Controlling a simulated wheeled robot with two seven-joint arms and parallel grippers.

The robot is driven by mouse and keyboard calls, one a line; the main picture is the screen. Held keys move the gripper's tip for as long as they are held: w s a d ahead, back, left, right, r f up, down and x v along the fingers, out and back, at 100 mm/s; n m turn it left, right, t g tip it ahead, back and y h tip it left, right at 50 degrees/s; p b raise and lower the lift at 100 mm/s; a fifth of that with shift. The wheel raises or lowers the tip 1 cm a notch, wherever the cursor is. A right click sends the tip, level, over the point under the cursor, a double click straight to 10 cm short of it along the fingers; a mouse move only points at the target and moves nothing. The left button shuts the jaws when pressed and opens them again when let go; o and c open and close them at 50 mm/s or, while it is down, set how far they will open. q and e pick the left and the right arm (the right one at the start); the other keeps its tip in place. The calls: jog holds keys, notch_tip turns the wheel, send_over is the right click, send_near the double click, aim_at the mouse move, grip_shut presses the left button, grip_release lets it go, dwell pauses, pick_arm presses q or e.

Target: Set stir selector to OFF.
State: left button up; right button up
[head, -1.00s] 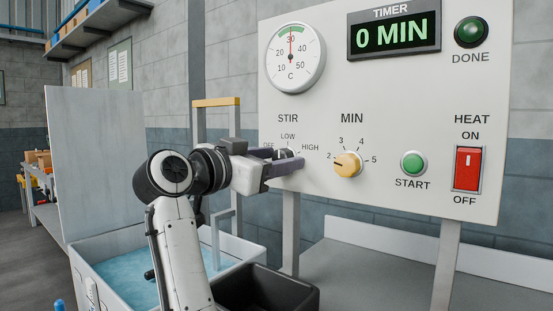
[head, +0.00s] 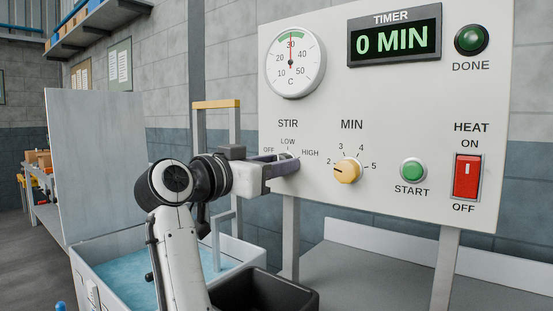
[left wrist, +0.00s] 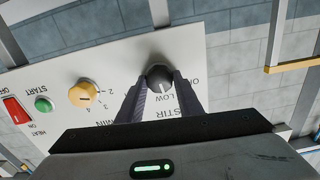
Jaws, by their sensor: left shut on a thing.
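The stir selector is a dark round knob (left wrist: 159,78) on the white panel under the STIR label. In the left wrist view it sits between the two finger tips, and its light mark appears to face the LOW label. In the head view the fingers hide most of it, while OFF, LOW and HIGH are readable around it. My left gripper (head: 285,165) reaches the panel from the left; in the left wrist view its fingers (left wrist: 160,86) are shut on the knob from both sides. My right gripper is in neither view.
The yellow MIN dial (head: 347,170) is close to the right of my left gripper, pointing near 2. Farther right are the green START button (head: 413,171) and red HEAT switch (head: 467,177). A black bin (head: 265,291) and blue-lined basin (head: 135,280) stand below.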

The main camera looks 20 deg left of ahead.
pick_arm(q)
jog(key=n+p, duration=1.1)
jog(key=p, duration=0.1)
jog(key=shift+f+n+p, duration=0.1)
jog(key=shift+n+p, duration=0.2)
jog(key=shift+p, duration=0.05)
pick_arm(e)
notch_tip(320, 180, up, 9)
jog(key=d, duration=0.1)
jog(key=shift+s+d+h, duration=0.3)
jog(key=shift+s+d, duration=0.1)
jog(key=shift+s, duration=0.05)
pick_arm(q)
jog(key=o, duration=1)
jog(key=shift+a, duration=0.1)
jog(key=shift+o, duration=0.2)
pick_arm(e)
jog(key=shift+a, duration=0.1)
pick_arm(q)
jog(key=b+v, duration=0.1)
jog(key=v, duration=0.9)
jog(key=shift+s, duration=0.15)
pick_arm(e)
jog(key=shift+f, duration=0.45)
